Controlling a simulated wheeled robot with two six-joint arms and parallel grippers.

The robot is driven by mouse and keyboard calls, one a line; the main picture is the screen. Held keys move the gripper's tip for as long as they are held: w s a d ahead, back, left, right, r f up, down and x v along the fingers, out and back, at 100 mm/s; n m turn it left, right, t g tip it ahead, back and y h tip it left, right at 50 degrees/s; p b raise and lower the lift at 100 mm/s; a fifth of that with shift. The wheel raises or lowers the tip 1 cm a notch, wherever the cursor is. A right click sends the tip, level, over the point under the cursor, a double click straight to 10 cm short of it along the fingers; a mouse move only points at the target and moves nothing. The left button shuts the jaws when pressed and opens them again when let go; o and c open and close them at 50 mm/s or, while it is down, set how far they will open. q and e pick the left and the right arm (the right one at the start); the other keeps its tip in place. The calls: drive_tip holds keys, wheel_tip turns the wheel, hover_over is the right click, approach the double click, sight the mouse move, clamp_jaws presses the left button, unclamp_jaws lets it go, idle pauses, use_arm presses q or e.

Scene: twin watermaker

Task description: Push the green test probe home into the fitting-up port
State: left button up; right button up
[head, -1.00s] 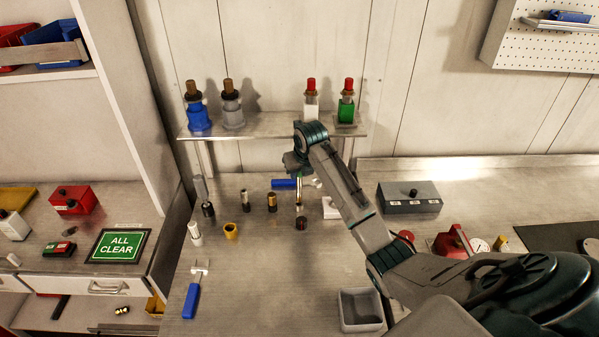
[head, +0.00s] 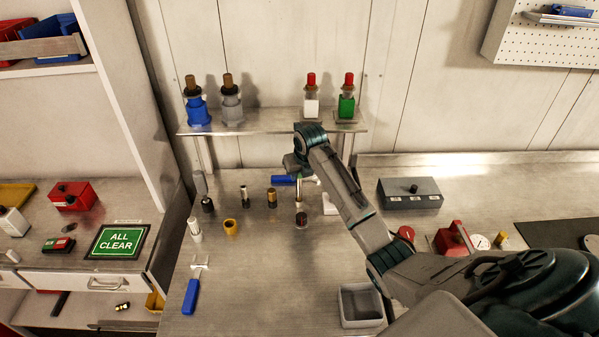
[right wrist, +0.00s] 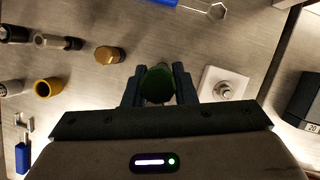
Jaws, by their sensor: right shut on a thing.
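My right gripper (right wrist: 158,88) is shut on the green test probe (right wrist: 157,84), whose round green end shows between the two fingers in the right wrist view. In the head view the right gripper (head: 298,178) points down over the table, with a slim metal piece below it and a dark round piece (head: 301,220) at the bottom. I cannot tell whether that dark piece is part of the probe or the port under it. A white block with a round metal fitting (right wrist: 225,90) stands just right of the gripper, apart from it. My left gripper is not in view.
Left of the gripper stand a brass-coloured fitting (head: 271,198), dark fittings (head: 207,204) and a yellow ring (head: 230,227). A blue-handled tool (head: 191,297) lies at front left. A grey bin (head: 361,306) stands at front right. The front middle of the table is clear.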

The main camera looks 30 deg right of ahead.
drive_tip(key=shift+f, duration=0.65)
drive_tip(key=o, duration=0.9)
drive_tip(key=shift+s+r+b, duration=0.2)
drive_tip(key=shift+r+b, duration=0.3)
drive_tip(key=shift+r, duration=0.05)
drive_tip(key=b+v, duration=0.3)
drive_tip(key=v, duration=0.6)
drive_tip(key=shift+s+r, duration=0.2)
drive_tip(key=shift+r, duration=0.15)
